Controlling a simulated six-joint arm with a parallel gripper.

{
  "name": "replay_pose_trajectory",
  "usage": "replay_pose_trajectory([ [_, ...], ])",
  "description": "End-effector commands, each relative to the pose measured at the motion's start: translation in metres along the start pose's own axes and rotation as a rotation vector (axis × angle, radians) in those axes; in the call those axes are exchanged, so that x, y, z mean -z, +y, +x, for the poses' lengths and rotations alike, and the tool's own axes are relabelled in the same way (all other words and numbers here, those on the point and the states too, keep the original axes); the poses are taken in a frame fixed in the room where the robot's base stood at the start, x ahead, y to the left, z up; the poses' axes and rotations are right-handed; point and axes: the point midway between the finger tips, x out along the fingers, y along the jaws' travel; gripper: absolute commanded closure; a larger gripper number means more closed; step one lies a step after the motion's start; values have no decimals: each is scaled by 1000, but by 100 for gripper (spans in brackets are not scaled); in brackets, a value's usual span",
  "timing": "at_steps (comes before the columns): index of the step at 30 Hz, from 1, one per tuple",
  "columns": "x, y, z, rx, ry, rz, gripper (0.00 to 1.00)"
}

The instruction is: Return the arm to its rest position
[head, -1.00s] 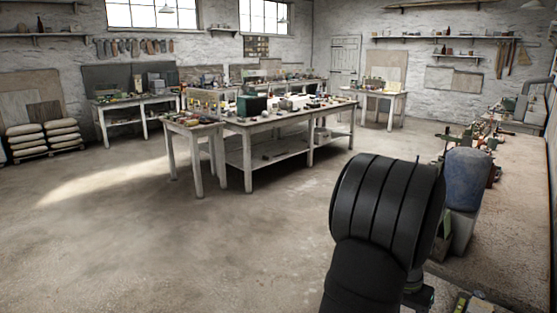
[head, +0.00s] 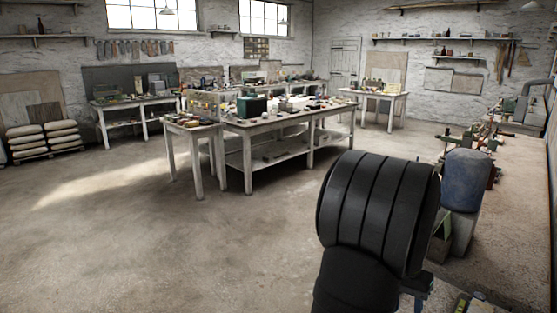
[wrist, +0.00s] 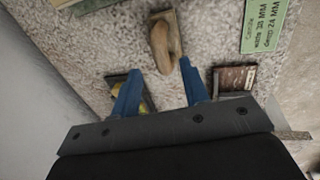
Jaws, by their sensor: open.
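My gripper (wrist: 160,88) shows in the wrist view with its two blue fingers apart and nothing between them. It hangs above a speckled bench top (wrist: 95,50). In the head view my black arm fills the lower right and hides most of the gripper; only a small bluish part of it (head: 418,284) shows beside the arm.
Below the gripper lie a brown object on a small board (wrist: 163,42), a dark box (wrist: 234,78), a yellowish item on a dark base (wrist: 120,90) and a green label (wrist: 264,24). A long bench (head: 520,200) with a blue rounded object (head: 466,180) runs along the right. Open floor (head: 150,240) lies left.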

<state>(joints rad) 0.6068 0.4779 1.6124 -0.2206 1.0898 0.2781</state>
Motion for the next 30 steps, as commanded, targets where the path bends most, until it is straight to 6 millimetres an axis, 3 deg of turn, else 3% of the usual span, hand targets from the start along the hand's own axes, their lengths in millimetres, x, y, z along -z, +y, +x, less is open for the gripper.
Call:
replay_pose_trajectory([
  [10, -1, 0, 69, 0, -2, 0, 59],
  [16, 1, 8, 22, 1, 5, 1, 59],
  [30, -36, 92, -11, 0, 2, 5, 59],
])
